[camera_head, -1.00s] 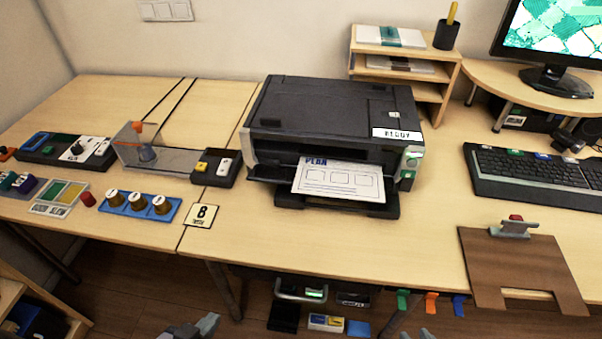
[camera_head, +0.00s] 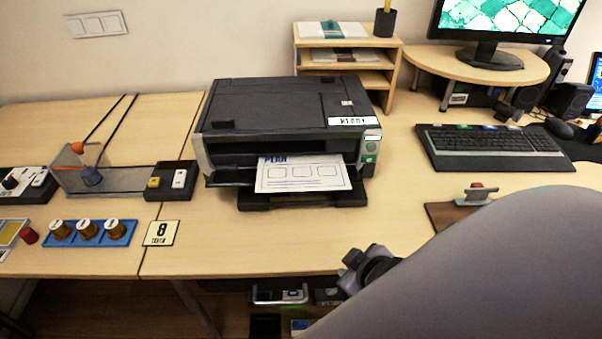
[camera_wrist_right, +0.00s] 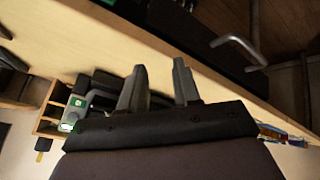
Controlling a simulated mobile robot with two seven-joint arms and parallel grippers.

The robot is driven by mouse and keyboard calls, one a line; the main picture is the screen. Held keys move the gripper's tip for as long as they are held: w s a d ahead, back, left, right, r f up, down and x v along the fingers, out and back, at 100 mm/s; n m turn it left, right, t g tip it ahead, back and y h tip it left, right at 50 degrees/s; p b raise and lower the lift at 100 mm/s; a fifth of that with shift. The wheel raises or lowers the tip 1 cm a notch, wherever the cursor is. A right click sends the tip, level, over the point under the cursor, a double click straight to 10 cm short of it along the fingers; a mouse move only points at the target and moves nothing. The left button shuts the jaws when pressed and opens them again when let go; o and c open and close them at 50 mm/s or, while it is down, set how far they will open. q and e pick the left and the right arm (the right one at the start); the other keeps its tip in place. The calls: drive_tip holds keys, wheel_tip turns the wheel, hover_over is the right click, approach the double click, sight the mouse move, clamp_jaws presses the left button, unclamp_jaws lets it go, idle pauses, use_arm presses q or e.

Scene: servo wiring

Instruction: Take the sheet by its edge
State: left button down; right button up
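The printed sheet (camera_head: 304,180), white and headed PLAN, sticks out of the front slot of the black printer (camera_head: 265,108). Its front edge and corners are free and uncovered in the head view. My right gripper (camera_head: 352,268) is in front of the desk edge, below and to the right of the sheet, apart from it. In the right wrist view its two fingers (camera_wrist_right: 160,68) stand apart with nothing between them. I cannot make out the sheet in that view. My left gripper is not in view.
My right arm covers the lower right and most of the clipboard (camera_head: 440,216). A keyboard (camera_head: 490,147) is to the right. The desk strip before the printer is clear.

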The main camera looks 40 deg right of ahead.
sight(302, 171)
drive_tip(key=w+d+r+n+t, duration=0.1)
drive_tip(key=w+t, duration=0.1)
drive_tip(key=w+d+r+n+t+h, duration=0.1)
drive_tip(key=w+d, duration=0.1)
drive_tip(key=w, duration=0.1)
drive_tip(key=w+d+r+n+t, duration=0.2)
drive_tip(key=w, duration=0.1)
drive_tip(key=shift+t+h, duration=0.3)
drive_tip(key=shift+h, duration=0.1)
drive_tip(key=w+a+n+t+y, duration=0.1)
drive_tip(key=n+y, duration=0.1)
drive_tip(key=n, duration=0.2)
drive_tip(key=w+a+r+n+t+y, duration=0.1)
drive_tip(key=w+n+y, duration=0.1)
drive_tip(key=n+y, duration=0.1)
drive_tip(key=w+a+n+t+y, duration=0.1)
drive_tip(key=n+t+y, duration=0.1)
drive_tip(key=n, duration=0.3)
drive_tip(key=shift+w+r+n+y, duration=0.25)
drive_tip(key=shift+r+n+y, duration=0.05)
drive_tip(key=shift+y, duration=0.2)
drive_tip(key=shift+w, duration=0.1)
drive_tip(key=shift+a+p+x, duration=0.2)
drive_tip(key=shift+p+x, duration=0.15)
drive_tip(key=shift+x, duration=1.35)
drive_tip(key=shift+a+p+x, duration=0.2)
drive_tip(key=shift+p+x, duration=0.1)
drive_tip(key=shift+x, duration=1.45)
drive_tip(key=shift+f, duration=0.15)
clamp_jaws()
